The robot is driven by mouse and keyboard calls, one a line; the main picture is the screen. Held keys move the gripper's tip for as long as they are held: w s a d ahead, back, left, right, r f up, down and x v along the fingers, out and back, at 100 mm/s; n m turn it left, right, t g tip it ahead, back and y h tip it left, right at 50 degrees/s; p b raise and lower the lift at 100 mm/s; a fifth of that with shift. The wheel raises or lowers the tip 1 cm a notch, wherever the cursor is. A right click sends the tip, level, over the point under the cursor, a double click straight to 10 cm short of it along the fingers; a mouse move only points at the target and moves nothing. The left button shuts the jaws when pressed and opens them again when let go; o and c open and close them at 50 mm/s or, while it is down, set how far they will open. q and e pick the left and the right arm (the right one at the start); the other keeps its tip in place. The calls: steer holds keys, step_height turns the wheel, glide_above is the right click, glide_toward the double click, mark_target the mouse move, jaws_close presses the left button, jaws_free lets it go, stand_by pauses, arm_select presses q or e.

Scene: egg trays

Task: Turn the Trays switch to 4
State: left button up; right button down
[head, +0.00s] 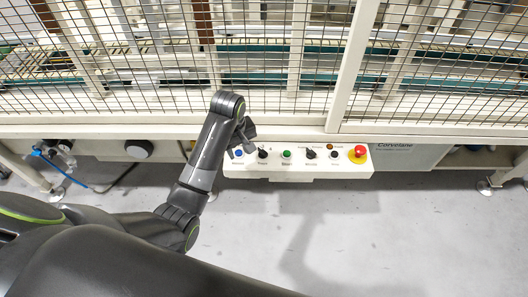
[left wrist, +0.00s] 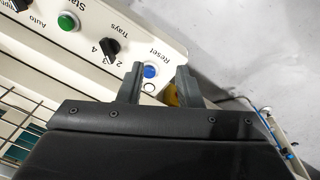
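The Trays switch is a black knob (head: 263,153) on the white control panel (head: 225,169), second from the left. In the left wrist view the Trays knob (left wrist: 110,46) shows upside down, with a 4 and a 2 printed beside it. Which number it points to is too small to tell. My left gripper (head: 243,138) is over the panel's left end. In the left wrist view the left gripper (left wrist: 159,68) is open and empty, its fingers either side of the blue Reset button (left wrist: 150,71) in the picture. The Trays knob is outside the fingers. My right gripper is not in view.
The panel also bears a green Start button (head: 286,154), another black knob (head: 310,154) and a red emergency stop (head: 358,154). A wire-mesh guard (head: 270,100) stands behind the panel. The floor in front is clear.

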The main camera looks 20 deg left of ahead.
arm_select(q)
steer(key=w+d+r+n, duration=0.1)
steer(key=w+d+r, duration=0.15)
steer(key=w, duration=0.25)
steer(key=n+g, duration=0.1)
steer(key=n, duration=0.1)
glide_toward(263, 150)
step_height(263, 150, down, 9)
steer(key=shift+w+r+b, duration=0.1)
steer(key=shift+r+b, duration=0.05)
steer(key=shift+b, duration=0.9)
jaws_close()
